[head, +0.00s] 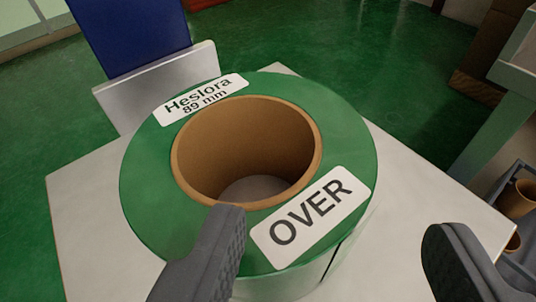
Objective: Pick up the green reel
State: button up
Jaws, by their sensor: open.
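The green reel (147,196) lies flat on a white tabletop (90,205), with its brown cardboard core (245,140) facing up. White labels on its top read "Heslora 89 mm" and "OVER". My gripper (335,240) is open, with its two dark grey fingers spread wide at the bottom of the picture. The left finger overlaps the reel's near side, close to the core's rim in the picture. The right finger is to the right of the reel, over the table's right side. I cannot tell whether a finger touches the reel.
A blue panel (130,35) with a pale block (160,85) stands behind the reel at the back left. At the right are a grey rack (515,268) holding brown cores (518,198) and a pale green post (490,135). Green floor (400,80) is open behind the table.

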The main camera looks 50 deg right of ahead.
aim_at(339, 168)
jog(key=shift+x, duration=1.1)
jog(key=shift+b+x, duration=0.9)
jog(key=shift+x, duration=1.65)
jog(key=shift+s+d, duration=0.1)
jog(key=shift+s, duration=0.15)
jog(key=c, duration=1.2)
grip_shut()
